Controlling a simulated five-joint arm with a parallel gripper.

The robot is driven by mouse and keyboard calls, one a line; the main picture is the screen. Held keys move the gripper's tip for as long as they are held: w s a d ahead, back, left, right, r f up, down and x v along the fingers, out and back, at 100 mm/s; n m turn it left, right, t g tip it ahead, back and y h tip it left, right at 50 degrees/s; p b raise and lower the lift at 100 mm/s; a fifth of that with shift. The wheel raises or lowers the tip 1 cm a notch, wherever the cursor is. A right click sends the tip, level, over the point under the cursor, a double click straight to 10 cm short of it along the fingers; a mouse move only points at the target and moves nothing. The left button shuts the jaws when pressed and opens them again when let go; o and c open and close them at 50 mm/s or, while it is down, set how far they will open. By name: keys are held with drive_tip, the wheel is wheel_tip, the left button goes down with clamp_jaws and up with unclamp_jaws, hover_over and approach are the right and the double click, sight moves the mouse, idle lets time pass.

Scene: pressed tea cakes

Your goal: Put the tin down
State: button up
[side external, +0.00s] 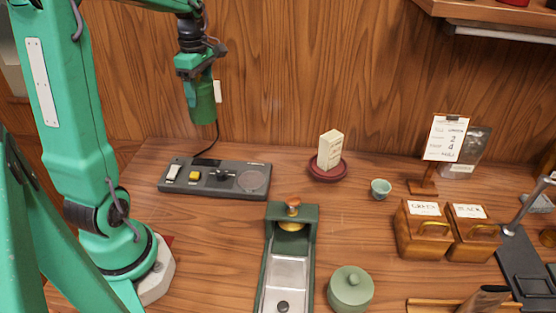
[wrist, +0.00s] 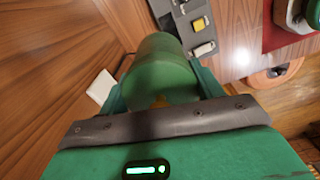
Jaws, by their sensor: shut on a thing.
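A green tin (side external: 203,106) hangs upright in my gripper (side external: 197,78) at the upper left of the side view, high above the counter. In the wrist view the tin (wrist: 160,58) sits between the two green fingers of my gripper (wrist: 160,85), which are shut on its sides. The underside of the tin is not visible. A small white piece (side external: 217,91) shows at its right in the side view; I cannot tell whether it is attached.
Below and behind the tin, a dark control panel (side external: 180,188) lies on the wooden counter (side external: 215,235). A cream box (side external: 330,150) stands on a red saucer (side external: 328,177). A green press (side external: 270,245), a lidded pot (side external: 350,290), a cup (side external: 381,189) and two wooden boxes (side external: 420,240) stand farther right.

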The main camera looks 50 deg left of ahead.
drive_tip(key=w+d+m, duration=0.5)
drive_tip(key=d, duration=0.7)
drive_tip(key=w+d+m, duration=0.4)
drive_tip(key=d, duration=0.8)
drive_tip(key=s+d+m, duration=0.3)
drive_tip(key=d+m, duration=0.1)
drive_tip(key=d, duration=0.8)
drive_tip(key=s+d+m, duration=0.4)
drive_tip(key=d+m, duration=0.1)
drive_tip(key=d, duration=0.8)
drive_tip(key=shift+s, duration=0.25)
drive_tip(key=shift+f, duration=2.5)
drive_tip(key=w+a+f, duration=0.2)
drive_tip(key=w, duration=0.1)
drive_tip(key=w+a+f, duration=0.2)
drive_tip(key=w, duration=0.1)
drive_tip(key=w+a+f, duration=0.2)
drive_tip(key=w+f, duration=0.1)
drive_tip(key=shift+w+a, duration=0.2)
drive_tip(key=shift+w, duration=0.2)
drive_tip(key=shift+f, duration=2)
